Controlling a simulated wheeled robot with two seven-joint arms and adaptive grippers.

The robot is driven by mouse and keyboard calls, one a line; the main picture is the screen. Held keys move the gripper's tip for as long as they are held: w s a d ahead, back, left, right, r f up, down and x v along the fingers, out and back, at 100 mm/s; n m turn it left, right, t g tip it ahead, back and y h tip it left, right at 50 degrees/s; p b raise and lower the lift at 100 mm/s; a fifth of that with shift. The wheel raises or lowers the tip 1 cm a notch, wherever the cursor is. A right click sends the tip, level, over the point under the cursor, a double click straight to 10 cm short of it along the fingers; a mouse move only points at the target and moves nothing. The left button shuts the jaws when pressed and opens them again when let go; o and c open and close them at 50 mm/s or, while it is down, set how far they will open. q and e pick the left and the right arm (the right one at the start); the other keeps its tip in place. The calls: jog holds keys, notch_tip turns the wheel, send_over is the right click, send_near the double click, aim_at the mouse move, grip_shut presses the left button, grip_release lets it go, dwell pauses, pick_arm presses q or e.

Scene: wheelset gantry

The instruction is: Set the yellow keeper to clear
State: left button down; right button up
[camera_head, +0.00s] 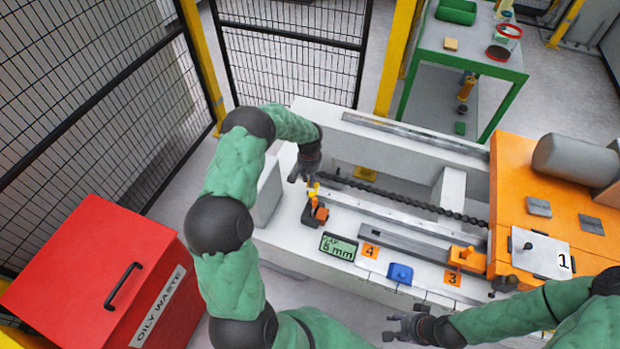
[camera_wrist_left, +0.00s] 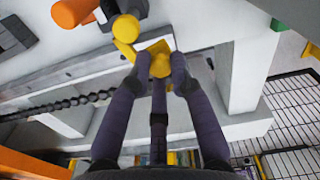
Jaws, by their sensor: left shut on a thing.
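The yellow keeper (camera_head: 313,189) is a small yellow part at the left end of the rail on the white gantry bed, beside an orange part on a dark base (camera_head: 315,215). My left gripper (camera_head: 304,176) is directly above and behind it. In the left wrist view the fingertips of my left gripper (camera_wrist_left: 162,75) are closed on a yellow piece of the keeper (camera_wrist_left: 160,63), with a yellow round knob (camera_wrist_left: 126,28) just beyond. The fingertips hide part of the piece. My right gripper (camera_head: 403,327) is low in front of the bed, with its fingers apart and empty.
A dark chain or screw (camera_head: 400,198) runs along the bed. A green display (camera_head: 338,247), a blue part (camera_head: 400,274) and an orange block (camera_head: 467,258) line the front. An orange housing (camera_head: 520,190) stands right. A red oily waste bin (camera_head: 90,270) stands left.

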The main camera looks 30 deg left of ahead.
pick_arm(q)
jog(key=shift+s+d+f, duration=0.3)
jog(key=shift+d, duration=0.05)
jog(key=c, duration=1.1)
grip_release()
jog(key=shift+w+r, duration=0.15)
jog(key=shift+r, duration=0.05)
jog(key=shift+a, duration=0.1)
jog(key=shift+r, duration=0.1)
jog(key=shift+w+r, duration=0.1)
jog(key=shift+r, duration=0.15)
notch_tip(320, 180, up, 11)
jog(key=shift+r, duration=0.1)
